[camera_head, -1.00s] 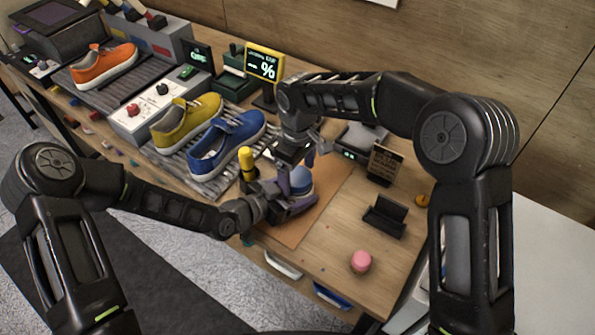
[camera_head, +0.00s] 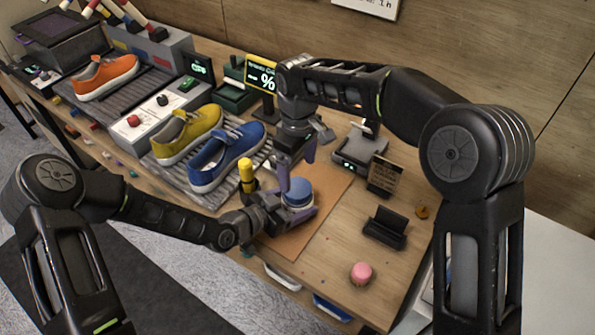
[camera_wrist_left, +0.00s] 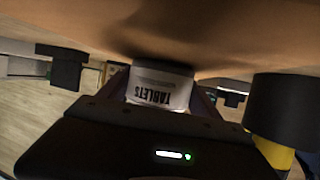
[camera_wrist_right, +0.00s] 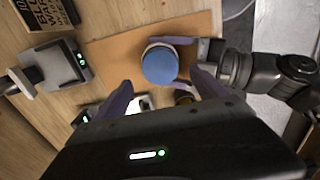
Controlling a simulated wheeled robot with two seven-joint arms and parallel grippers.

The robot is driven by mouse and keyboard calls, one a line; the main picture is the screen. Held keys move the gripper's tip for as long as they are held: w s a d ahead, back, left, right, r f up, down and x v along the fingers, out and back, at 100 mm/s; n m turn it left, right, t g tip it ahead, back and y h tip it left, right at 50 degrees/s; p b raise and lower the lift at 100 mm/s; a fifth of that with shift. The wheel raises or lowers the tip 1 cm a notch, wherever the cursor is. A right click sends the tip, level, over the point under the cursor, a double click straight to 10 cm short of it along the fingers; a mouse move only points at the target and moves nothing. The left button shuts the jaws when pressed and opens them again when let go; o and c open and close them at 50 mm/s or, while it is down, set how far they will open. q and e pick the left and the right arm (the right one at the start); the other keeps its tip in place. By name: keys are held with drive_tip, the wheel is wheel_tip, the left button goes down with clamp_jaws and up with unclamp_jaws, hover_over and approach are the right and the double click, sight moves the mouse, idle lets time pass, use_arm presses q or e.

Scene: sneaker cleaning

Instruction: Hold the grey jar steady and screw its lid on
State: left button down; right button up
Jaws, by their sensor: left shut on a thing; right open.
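The jar (camera_wrist_left: 158,92) has a pale body with the word TABLETS, which reads upside down in the left wrist view. A blue lid (camera_wrist_right: 159,65) sits on top of the jar; I cannot tell how tightly. The lid also shows in the head view (camera_head: 298,190). My left gripper (camera_head: 290,213) is shut around the jar body from the left, low over the brown mat (camera_head: 322,207). My right gripper (camera_wrist_right: 160,92) is open and empty. Its fingers point down beside and above the lid, apart from it.
A blue sneaker (camera_head: 228,157) and a yellow sneaker (camera_head: 187,135) lie on the rack behind. A black holder (camera_head: 385,228), a small sign (camera_head: 384,176) and a pink round item (camera_head: 361,273) are at right.

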sight(297, 187)
drive_tip(key=shift+r, duration=0.9)
drive_tip(key=shift+f, duration=0.15)
drive_tip(key=shift+f, duration=3.9)
drive_tip(key=c, duration=1.5)
drive_tip(key=o, duration=1.6)
drive_tip(key=shift+o, duration=0.2)
drive_tip(key=shift+r, duration=0.1)
